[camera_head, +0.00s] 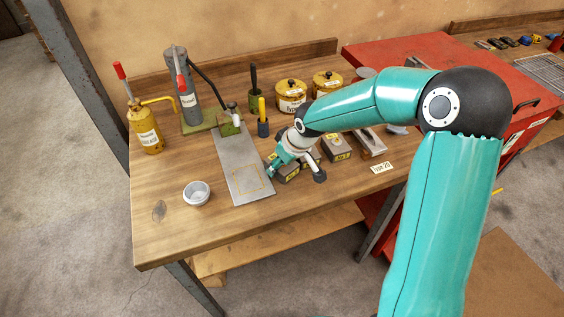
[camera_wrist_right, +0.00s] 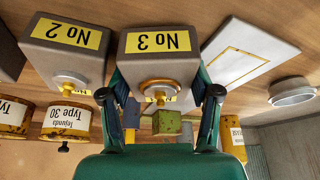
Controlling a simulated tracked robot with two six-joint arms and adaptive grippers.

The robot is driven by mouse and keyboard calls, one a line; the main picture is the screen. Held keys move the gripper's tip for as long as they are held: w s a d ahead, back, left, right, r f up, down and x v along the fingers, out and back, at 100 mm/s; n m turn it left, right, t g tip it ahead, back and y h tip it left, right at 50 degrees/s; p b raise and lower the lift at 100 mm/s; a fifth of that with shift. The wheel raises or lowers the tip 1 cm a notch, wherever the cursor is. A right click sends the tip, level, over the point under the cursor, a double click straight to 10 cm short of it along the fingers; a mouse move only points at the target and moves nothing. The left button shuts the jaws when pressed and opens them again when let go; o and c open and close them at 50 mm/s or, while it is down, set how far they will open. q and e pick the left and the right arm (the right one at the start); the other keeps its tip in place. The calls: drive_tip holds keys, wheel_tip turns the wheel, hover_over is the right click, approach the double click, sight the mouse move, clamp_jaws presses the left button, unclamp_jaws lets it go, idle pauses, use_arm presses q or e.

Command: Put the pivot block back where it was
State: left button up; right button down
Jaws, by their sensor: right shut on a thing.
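A grey block labelled "No 3" (camera_wrist_right: 157,68) with a brass fitting sits between the fingers of my right gripper (camera_wrist_right: 158,92). In the head view my right gripper (camera_head: 295,172) is shut on this block (camera_head: 287,178), which is partly hidden by the fingers. It is just right of a grey metal plate (camera_head: 238,150) with a yellow outlined square near its front end. The square is empty. I cannot tell whether the block touches the table. A similar block labelled "No 2" (camera_wrist_right: 65,45) stands beside it. My left gripper is not in view.
A further block (camera_head: 338,148) stands to the right. A yellow oil can (camera_head: 146,130), a grey cylinder with lever (camera_head: 182,85) and yellow tins (camera_head: 291,95) stand behind. The table's front left is clear.

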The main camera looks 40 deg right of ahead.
drive_tip(key=c, duration=0.5)
unclamp_jaws()
drive_tip(key=shift+f, duration=0.1)
drive_tip(key=shift+c, duration=0.2)
drive_tip(key=shift+r+p, duration=0.3)
drive_tip(key=v, duration=1.1)
drive_tip(key=shift+s+r+b, duration=0.15)
drive_tip(key=shift+r+b, duration=0.25)
